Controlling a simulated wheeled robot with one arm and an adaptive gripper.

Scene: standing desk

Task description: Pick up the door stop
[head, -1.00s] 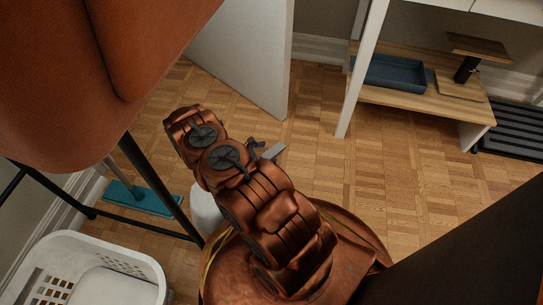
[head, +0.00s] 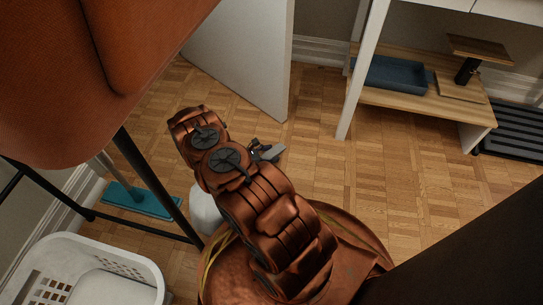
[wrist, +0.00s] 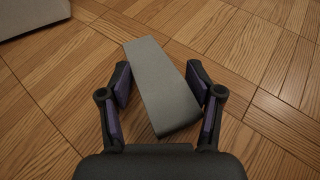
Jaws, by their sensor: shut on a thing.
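The door stop (wrist: 160,85) is a grey wedge-shaped block. In the wrist view it lies lengthwise between the two finger pads of my gripper (wrist: 162,97), slightly tilted in the picture. The gripper is shut on it, one pad at each long side. In the head view a small grey part of the door stop (head: 273,153) shows beside my copper arm, and the gripper (head: 262,150) is mostly hidden behind the arm. Whether the door stop touches the floor is hard to tell.
A white panel (head: 244,55) stands behind the arm. A shelf unit (head: 410,98) with a blue tray (head: 393,74) is at the right. An orange chair (head: 70,80) and a white basket (head: 150,268) are at the left. Open parquet floor (head: 310,160) lies right of the gripper.

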